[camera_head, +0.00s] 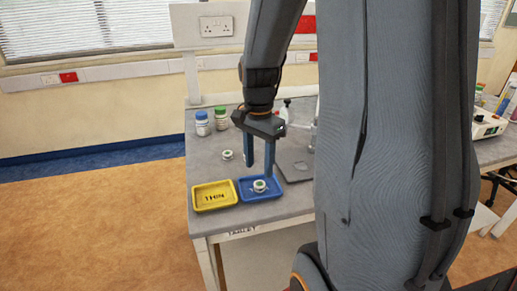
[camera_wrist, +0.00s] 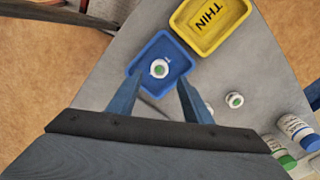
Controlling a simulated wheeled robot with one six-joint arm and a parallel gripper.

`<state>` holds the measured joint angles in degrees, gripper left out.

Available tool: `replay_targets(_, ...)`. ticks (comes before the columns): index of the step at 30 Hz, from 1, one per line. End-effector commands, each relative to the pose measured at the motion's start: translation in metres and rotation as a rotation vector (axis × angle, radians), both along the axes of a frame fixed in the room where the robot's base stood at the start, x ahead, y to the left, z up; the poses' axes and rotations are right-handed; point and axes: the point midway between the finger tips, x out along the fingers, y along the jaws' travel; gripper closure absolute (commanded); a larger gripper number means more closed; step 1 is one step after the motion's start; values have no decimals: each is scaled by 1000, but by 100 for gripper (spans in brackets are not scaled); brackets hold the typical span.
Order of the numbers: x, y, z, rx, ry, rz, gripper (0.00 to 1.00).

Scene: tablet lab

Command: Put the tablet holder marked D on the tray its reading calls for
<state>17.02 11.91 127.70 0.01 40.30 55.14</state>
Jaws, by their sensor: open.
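A white tablet holder with a green top (camera_head: 260,186) sits in the blue tray (camera_head: 246,199); it also shows in the wrist view (camera_wrist: 159,68). Its mark is too small to read. My gripper (camera_head: 259,174) is open, fingers pointing down over the blue tray. In the wrist view its fingertips (camera_wrist: 159,82) lie either side of the holder's near side, not visibly gripping it. A second similar holder (camera_head: 227,155) stands on the bench behind the trays. Another white item (camera_wrist: 209,106) is partly hidden by a finger. The yellow tray (camera_head: 213,208) reads THIN and is empty.
Bottles with blue (camera_head: 202,123) and green (camera_head: 221,118) caps stand at the bench's back left. A grey flat device (camera_head: 295,165) lies right of the blue tray. My arm hides much of the bench's right side. The bench's front edge is close to the trays.

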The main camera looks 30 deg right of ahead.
Motion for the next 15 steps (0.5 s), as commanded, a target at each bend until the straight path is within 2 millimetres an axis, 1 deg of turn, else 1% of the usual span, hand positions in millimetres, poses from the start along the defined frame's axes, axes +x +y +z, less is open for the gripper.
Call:
replay_targets(1, 1, 0, 10, -1, -6, 0, 55)
replay_targets(3, 1, 0, 24, -2, -5, 0, 55)
replay_targets(6, 1, 0, 39, -1, -3, 0, 55)
replay_targets(9, 1, 0, 50, 0, -2, 0, 55)
replay_targets(12, 0, 1, 56, 0, -1, 5, 55)
replay_targets(14, -2, 5, 55, -1, -1, 39, 55)
replay_targets(15, -4, 11, 51, -1, -3, 86, 55)
